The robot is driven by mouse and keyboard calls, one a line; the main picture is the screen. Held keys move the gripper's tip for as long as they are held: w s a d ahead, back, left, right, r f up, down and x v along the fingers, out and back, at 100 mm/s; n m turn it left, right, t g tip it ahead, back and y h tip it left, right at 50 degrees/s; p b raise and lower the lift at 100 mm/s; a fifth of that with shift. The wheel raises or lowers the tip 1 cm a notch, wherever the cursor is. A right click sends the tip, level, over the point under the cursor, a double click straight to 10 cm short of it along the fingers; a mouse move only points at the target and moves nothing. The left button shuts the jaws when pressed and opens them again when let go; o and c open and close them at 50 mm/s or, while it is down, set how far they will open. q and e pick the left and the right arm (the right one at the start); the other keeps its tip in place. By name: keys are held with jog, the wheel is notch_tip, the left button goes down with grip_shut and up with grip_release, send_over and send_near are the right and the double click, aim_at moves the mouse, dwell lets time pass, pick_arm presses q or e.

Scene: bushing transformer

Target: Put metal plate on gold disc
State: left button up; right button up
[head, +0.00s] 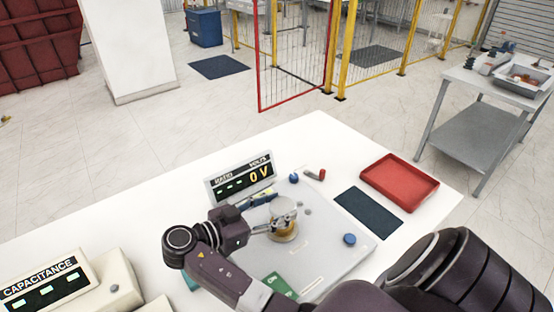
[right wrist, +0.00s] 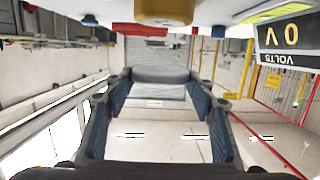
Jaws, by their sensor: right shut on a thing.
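The metal plate (head: 283,206) is a round, silver-grey piece over the gold disc (head: 283,234) on the grey test panel. My right gripper (head: 271,227) reaches in from the left side of the disc and is shut on the plate. In the right wrist view the plate (right wrist: 162,75) sits between the two blue-padded fingers. That view is upside down; the gold disc (right wrist: 163,10) shows at its top edge, with a visible gap between it and the plate. My left gripper is not in view.
The panel (head: 335,245) carries a volts display (head: 240,177) behind the disc and a blue knob (head: 349,239) at right. A dark mat (head: 368,212) and a red tray (head: 400,182) lie further right. A capacitance meter (head: 45,285) stands at front left. The table's left middle is clear.

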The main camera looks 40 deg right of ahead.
notch_tip(320, 180, down, 5)
jog(key=shift+r, duration=0.2)
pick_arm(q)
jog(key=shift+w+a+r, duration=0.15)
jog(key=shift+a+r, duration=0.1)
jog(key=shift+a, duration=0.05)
pick_arm(e)
jog(key=shift+f, duration=0.2)
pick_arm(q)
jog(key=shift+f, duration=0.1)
pick_arm(e)
jog(key=o, duration=0.8)
jog(key=shift+f, duration=0.15)
jog(key=o, duration=0.5)
jog(key=shift+r, duration=0.2)
